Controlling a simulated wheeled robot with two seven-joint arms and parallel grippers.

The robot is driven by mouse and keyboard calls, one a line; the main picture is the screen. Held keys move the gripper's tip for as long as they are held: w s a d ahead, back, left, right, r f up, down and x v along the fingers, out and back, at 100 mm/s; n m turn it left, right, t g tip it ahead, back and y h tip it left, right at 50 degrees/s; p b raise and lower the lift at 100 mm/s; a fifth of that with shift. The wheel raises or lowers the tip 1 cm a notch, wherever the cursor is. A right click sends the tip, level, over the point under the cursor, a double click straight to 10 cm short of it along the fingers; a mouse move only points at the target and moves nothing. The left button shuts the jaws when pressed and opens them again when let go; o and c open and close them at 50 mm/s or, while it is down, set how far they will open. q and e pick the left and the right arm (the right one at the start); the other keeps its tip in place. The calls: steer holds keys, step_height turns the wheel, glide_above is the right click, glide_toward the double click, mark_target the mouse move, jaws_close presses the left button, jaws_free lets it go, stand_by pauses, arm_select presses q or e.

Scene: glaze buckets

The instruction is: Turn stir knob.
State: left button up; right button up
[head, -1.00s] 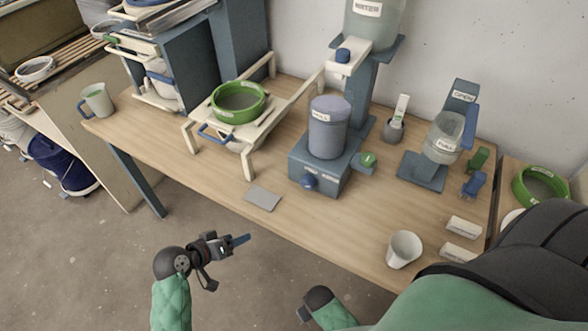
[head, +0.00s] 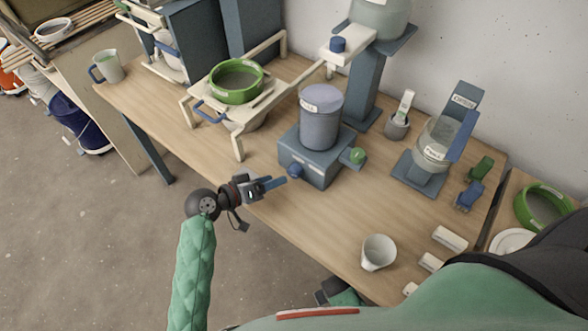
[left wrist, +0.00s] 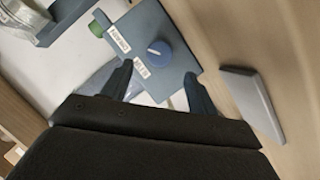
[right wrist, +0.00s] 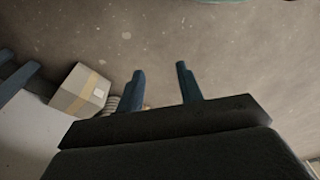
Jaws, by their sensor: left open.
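The stir unit is a blue-grey box (head: 312,165) at the front of the table with a grey bucket (head: 321,118) on top. A round blue knob (head: 295,171) sits on its front face, and a green knob (head: 356,156) on its right side. In the left wrist view, the blue knob (left wrist: 159,52) lies ahead, between and beyond the fingertips. My left gripper (head: 276,184) is open and empty, just short of the blue knob and apart from it. My right gripper (right wrist: 160,70) is open and empty over the floor.
A grey flat block (left wrist: 252,100) lies beside the stir unit. A white cup (head: 378,252) stands at the front right. A cream stand (head: 240,140) with a green ring (head: 237,82) is left of the unit. A scale-like stand (head: 420,170) is on the right.

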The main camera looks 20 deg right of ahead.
mark_target(291, 173)
arm_select(q)
steer(key=p+x, duration=0.2)
steer(key=x, duration=0.3)
steer(key=shift+w+d+r, duration=0.1)
steer(key=shift+d, duration=0.1)
steer(key=shift+w+d+f, duration=0.2)
steer(key=shift+d+f, duration=0.1)
steer(key=shift+d, duration=0.25)
arm_select(e)
step_height(291, 173, down, 7)
steer(key=s, duration=0.1)
steer(key=shift+d+r, duration=0.2)
steer(key=shift+d, duration=0.25)
arm_select(q)
steer(key=c, duration=1)
